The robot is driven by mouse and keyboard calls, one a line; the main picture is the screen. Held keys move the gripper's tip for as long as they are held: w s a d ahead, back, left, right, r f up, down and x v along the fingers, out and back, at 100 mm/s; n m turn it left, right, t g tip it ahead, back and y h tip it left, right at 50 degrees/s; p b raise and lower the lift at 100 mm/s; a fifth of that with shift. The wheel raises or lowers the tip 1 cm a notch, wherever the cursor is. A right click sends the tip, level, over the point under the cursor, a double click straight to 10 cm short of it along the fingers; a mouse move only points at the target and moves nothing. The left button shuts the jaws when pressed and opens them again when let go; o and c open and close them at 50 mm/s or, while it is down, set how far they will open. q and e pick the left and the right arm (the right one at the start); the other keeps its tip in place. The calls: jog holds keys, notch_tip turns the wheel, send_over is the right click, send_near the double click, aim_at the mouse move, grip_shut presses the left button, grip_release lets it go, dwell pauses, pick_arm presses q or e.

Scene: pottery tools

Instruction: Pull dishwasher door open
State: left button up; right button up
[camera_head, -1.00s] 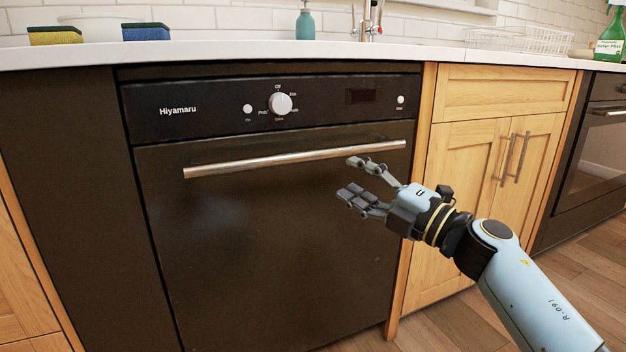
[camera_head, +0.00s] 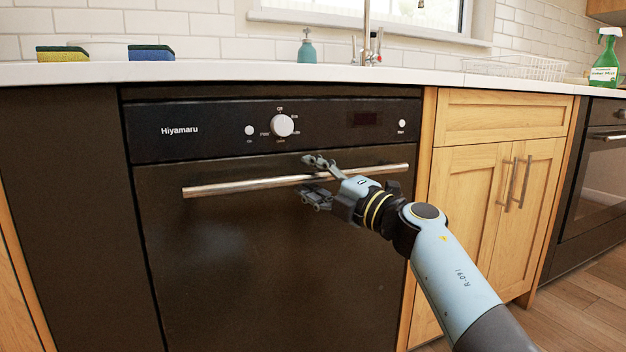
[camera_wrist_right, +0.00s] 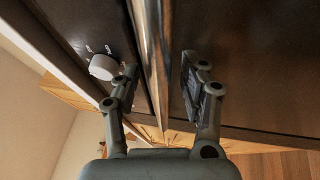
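The dark dishwasher door (camera_head: 230,255) is shut, flush under its black control panel. Its long silver bar handle (camera_head: 235,186) runs across the top of the door. My right gripper (camera_head: 311,180) is at the right half of the handle, one finger above the bar and one below it. In the right wrist view the handle (camera_wrist_right: 152,50) passes between the two spread fingers of my gripper (camera_wrist_right: 158,75), with gaps visible on both sides. The gripper is open, and part of the bar is hidden behind it. My left gripper is not in view.
The control panel carries a white knob (camera_head: 282,125) just above my gripper. A white countertop (camera_head: 230,72) holds sponges (camera_head: 152,53), a teal bottle (camera_head: 306,48) and a green spray bottle (camera_head: 606,60). Wooden cabinets (camera_head: 470,190) stand to the right.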

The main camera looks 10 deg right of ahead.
grip_shut()
jog(key=shift+f, duration=0.1)
